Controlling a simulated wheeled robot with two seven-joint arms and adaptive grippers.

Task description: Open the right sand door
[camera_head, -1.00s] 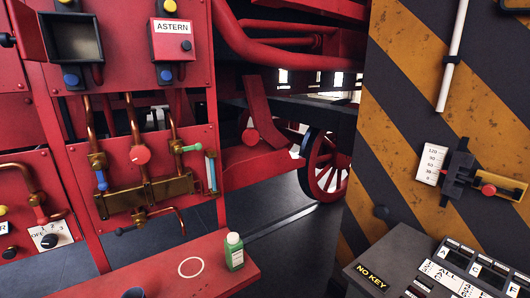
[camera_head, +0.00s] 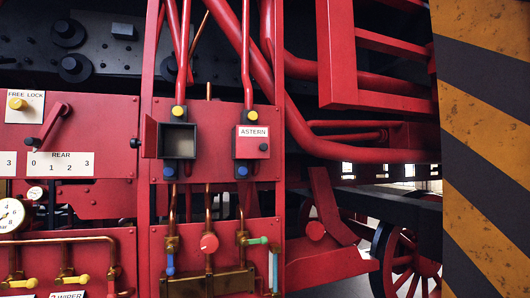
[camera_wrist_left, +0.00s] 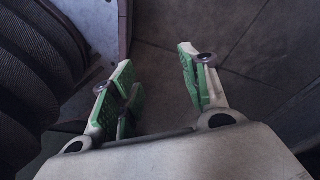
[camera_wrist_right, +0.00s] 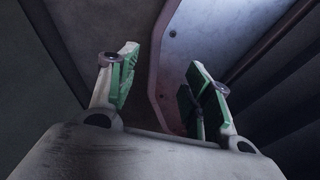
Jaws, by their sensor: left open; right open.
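Two small boxes sit side by side on a red panel in the head view. The left box (camera_head: 178,138) has its red door (camera_head: 149,137) swung out to the left, and its inside looks dark and empty. The right box is covered by a shut red door (camera_head: 252,145) marked ASTERN, with a small dark knob (camera_head: 264,147). Neither gripper shows in the head view. My left gripper (camera_wrist_left: 156,62) is open and empty in its wrist view, above the floor. My right gripper (camera_wrist_right: 162,62) is open and empty in its wrist view, near a pale metal surface.
Yellow knobs (camera_head: 252,115) sit above the boxes and blue knobs (camera_head: 242,171) below. Copper pipes and a brass manifold (camera_head: 207,284) with a red knob lie underneath. A striped yellow and black wall (camera_head: 490,150) stands at the right. Red pipes and a wheel are behind.

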